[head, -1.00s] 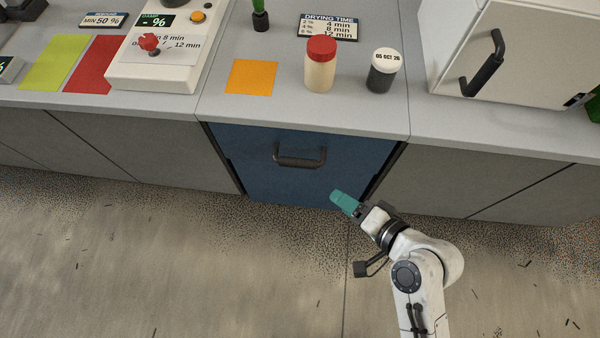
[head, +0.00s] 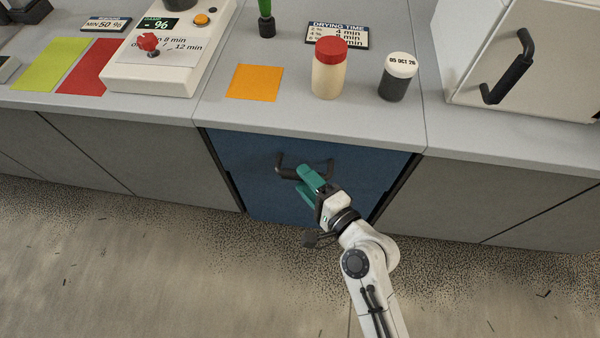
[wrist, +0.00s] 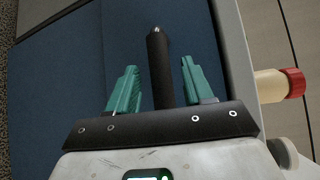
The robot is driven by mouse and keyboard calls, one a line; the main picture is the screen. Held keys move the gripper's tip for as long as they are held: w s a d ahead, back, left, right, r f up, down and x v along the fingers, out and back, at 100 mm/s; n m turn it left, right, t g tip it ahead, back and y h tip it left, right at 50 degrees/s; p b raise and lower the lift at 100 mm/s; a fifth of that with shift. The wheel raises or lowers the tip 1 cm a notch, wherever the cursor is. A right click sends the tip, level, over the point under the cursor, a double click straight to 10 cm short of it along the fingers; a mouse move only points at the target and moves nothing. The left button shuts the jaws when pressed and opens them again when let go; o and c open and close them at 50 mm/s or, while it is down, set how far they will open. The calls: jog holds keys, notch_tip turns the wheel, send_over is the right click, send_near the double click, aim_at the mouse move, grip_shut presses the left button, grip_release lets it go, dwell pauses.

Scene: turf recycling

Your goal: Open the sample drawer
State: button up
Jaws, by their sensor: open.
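The sample drawer (head: 250,185) has a blue front under the counter and looks closed. Its black bar handle (head: 290,172) runs across the upper part of the front. My gripper hides part of the handle in the head view.
On the counter (head: 300,115) above stand a red-capped jar (head: 328,75) and a dark white-lidded jar (head: 397,80), beside an orange square (head: 253,83). A white cabinet (head: 500,70) with a black handle is at right. The floor (head: 150,270) before the drawer is clear of large objects.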

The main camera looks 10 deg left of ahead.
jog(key=shift+x, duration=1.4)
grip_shut()
